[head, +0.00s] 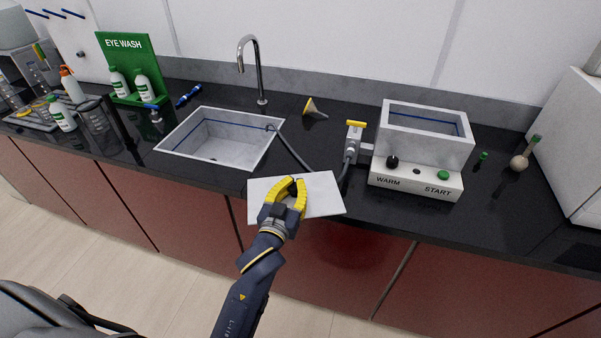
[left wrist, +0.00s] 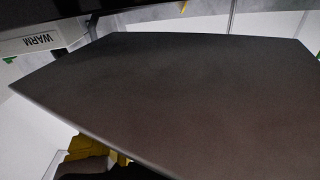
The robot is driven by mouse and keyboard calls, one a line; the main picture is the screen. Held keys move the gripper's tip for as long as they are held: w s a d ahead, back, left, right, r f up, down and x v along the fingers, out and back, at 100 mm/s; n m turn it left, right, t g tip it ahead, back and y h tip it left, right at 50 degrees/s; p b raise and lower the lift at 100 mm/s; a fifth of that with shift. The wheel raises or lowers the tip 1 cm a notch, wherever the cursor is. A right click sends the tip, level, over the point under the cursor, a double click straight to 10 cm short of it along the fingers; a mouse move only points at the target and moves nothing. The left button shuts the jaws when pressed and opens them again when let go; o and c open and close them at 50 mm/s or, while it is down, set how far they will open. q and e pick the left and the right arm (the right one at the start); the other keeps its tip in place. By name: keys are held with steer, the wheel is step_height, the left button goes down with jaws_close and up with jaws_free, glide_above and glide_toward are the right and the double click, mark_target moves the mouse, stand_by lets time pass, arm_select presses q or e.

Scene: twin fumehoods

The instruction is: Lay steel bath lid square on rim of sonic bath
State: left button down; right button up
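The steel bath lid (head: 325,196) is a flat pale rectangular plate at the counter's front edge, left of the bath in the head view. My left gripper (head: 291,186), with yellow fingers, is over the lid and appears shut on it; the exact grip point is hidden. In the left wrist view the lid (left wrist: 180,100) is a broad dark plate filling most of the picture, with a yellow finger (left wrist: 85,150) below it. The sonic bath (head: 425,148) is a grey open-topped tank on a white base marked WARM and START. Its rim is uncovered. My right gripper is not in view.
A sink (head: 222,137) with a tall tap (head: 256,65) lies left of the lid. A yellow-handled valve (head: 354,140) with a hose stands beside the bath. A funnel (head: 314,107) lies behind. A round-ended item (head: 519,163) and a white cabinet (head: 578,150) are at right.

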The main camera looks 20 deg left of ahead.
mark_target(304, 175)
arm_select(q)
steer(key=s, duration=0.9)
steer(key=shift+s+a+r, duration=0.3)
steer(key=shift+s+a, duration=0.1)
steer(key=shift+a, duration=0.05)
steer(key=shift+s+a+r, duration=0.2)
steer(key=shift+a+r, duration=0.1)
steer(key=shift+a, duration=0.35)
steer(key=shift+d, duration=0.1)
stand_by(0.6)
steer(key=shift+w+d+f+m+h, duration=0.3)
steer(key=shift+w+d+f, duration=0.15)
steer(key=shift+f, duration=0.15)
steer(key=shift+w+d+f, duration=0.1)
steer(key=shift+w+f, duration=0.05)
steer(key=shift+w, duration=0.1)
steer(key=w, duration=1.1)
steer(key=w+d, duration=0.1)
steer(key=w, duration=0.5)
steer(key=shift+w, duration=0.3)
steer(key=shift+f, duration=1.75)
steer(key=shift+f, duration=0.15)
